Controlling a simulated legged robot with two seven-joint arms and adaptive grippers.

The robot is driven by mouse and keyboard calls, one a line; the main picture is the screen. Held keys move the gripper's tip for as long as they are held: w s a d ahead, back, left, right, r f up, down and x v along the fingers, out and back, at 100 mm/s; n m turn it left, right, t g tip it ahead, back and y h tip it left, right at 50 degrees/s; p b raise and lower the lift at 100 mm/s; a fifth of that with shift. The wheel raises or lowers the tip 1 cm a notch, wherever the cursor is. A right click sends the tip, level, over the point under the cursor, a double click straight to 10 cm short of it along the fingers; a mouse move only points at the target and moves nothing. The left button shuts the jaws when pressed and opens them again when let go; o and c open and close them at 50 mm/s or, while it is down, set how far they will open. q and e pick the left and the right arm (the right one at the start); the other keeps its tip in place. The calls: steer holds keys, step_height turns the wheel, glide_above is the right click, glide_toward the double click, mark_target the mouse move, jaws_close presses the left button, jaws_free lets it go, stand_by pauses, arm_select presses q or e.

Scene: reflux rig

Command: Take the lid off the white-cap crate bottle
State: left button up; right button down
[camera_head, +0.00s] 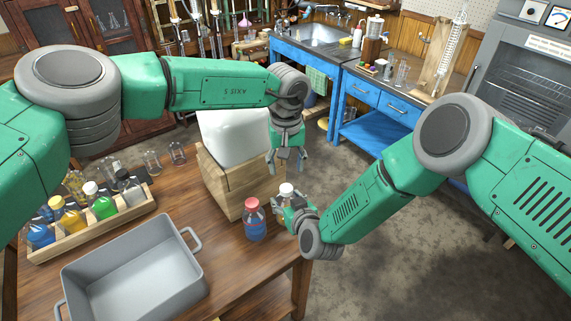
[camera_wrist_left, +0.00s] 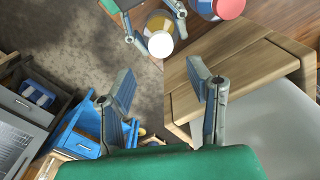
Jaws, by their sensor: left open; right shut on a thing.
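A white-capped bottle stands up in my right gripper (camera_head: 287,208) near the right table edge. Its white cap (camera_head: 286,189) is on top, and the fingers hide most of its body. The cap also shows in the left wrist view (camera_wrist_left: 160,44), with a yellowish body behind it between the right fingers. My left gripper (camera_head: 287,160) is open and empty, above the cap and apart from it. In the left wrist view its two spread fingers (camera_wrist_left: 165,92) have nothing between them. Another white-capped bottle (camera_head: 100,203), with green contents, stands in the wooden crate (camera_head: 97,234).
A red-capped blue bottle (camera_head: 255,224) stands just left of my right gripper. A wooden box (camera_head: 231,186) with a white vessel (camera_head: 234,137) stands behind it. A grey tray (camera_head: 135,262) fills the table's front. Glass beakers (camera_head: 153,161) stand at the back left.

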mark_target(285, 187)
arm_select(q)
steer(key=m, duration=0.2)
steer(key=shift+m, duration=0.3)
arm_select(e)
steer(key=shift+d, duration=0.1)
arm_select(q)
steer(key=shift+f+m, duration=0.15)
steer(key=shift+m, duration=0.35)
steer(key=shift+a+f, duration=0.15)
steer(key=shift+f, duration=0.2)
arm_select(e)
steer(key=shift+a, duration=0.2)
arm_select(q)
step_height(285, 187, down, 7)
steer(key=shift+f, duration=0.1)
arm_select(e)
steer(key=shift+f, duration=0.1)
arm_select(q)
jaws_close()
